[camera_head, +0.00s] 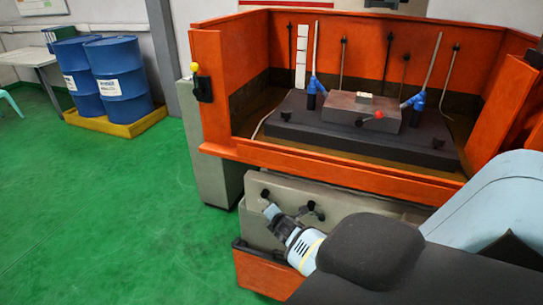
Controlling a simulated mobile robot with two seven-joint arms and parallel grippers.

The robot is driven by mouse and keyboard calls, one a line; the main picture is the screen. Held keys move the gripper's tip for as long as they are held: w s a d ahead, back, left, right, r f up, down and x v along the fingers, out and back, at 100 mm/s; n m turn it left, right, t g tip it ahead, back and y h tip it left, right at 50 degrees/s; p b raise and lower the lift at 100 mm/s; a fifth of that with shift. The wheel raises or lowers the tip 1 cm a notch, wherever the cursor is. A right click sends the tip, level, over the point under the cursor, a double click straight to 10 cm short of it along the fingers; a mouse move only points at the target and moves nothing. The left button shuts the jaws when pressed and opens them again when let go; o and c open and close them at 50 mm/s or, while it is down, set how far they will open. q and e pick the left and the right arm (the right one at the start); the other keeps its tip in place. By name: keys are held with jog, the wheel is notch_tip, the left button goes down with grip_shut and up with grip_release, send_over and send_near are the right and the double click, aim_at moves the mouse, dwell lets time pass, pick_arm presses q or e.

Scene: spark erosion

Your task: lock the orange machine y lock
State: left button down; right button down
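The orange machine (330,158) has an open orange tank on a grey base. Small black knobs sit on the grey front panel below the tank, one at the left (265,193) and another further right (314,211). No label is readable, so I cannot tell which is the y lock. My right gripper (271,211) is in front of this panel, just below the left knob, its arm coming in from the right. I cannot tell whether it touches the panel or whether its fingers are apart. My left gripper is out of view.
The tank holds a dark plate (290,125), a grey block (345,107) with a red-ball lever (378,115), and blue nozzles (313,90). A yellow-topped lever (194,67) is on the tank's left corner. Blue drums (120,75) stand back left. Green floor (120,210) is clear at left.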

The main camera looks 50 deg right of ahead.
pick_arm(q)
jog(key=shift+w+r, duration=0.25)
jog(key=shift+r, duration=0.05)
pick_arm(e)
jog(key=shift+d+r, duration=0.15)
jog(key=shift+r, duration=0.1)
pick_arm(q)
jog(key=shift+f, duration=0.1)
pick_arm(e)
jog(key=shift+s+f, duration=0.1)
jog(key=shift+f, duration=0.05)
